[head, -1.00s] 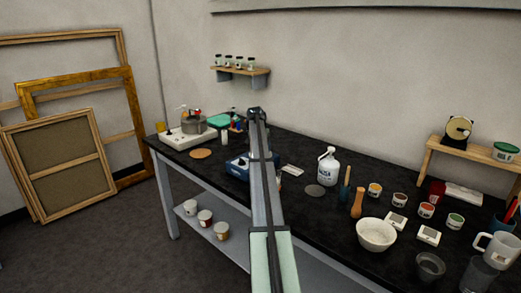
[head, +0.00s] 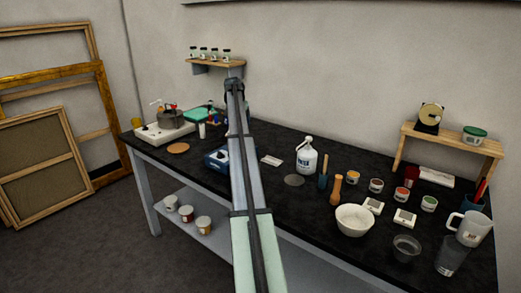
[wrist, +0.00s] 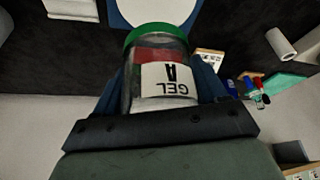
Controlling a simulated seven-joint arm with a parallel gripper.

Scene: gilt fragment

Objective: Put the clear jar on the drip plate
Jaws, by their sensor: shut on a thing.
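My gripper (wrist: 160,95) is shut on a clear glass jar (wrist: 150,85) with a green lid, red contents and a "GEL A" label, which appears upside down in the wrist view. The jar lies between the blue fingers. In the head view my gripper (head: 234,87) is at the far end of the arm, and the jar cannot be made out there. A flat grey disc (head: 294,181), perhaps the drip plate, lies on the black bench beside the white jug, to the right of my arm. Nothing stands on it.
A white jug (head: 307,157) stands just behind the disc. A blue device (head: 214,160) and a white card (head: 271,160) are near my arm. Several small pots, a white bowl (head: 354,220) and a mug (head: 474,228) crowd the right. A wall shelf (head: 212,64) holds several jars.

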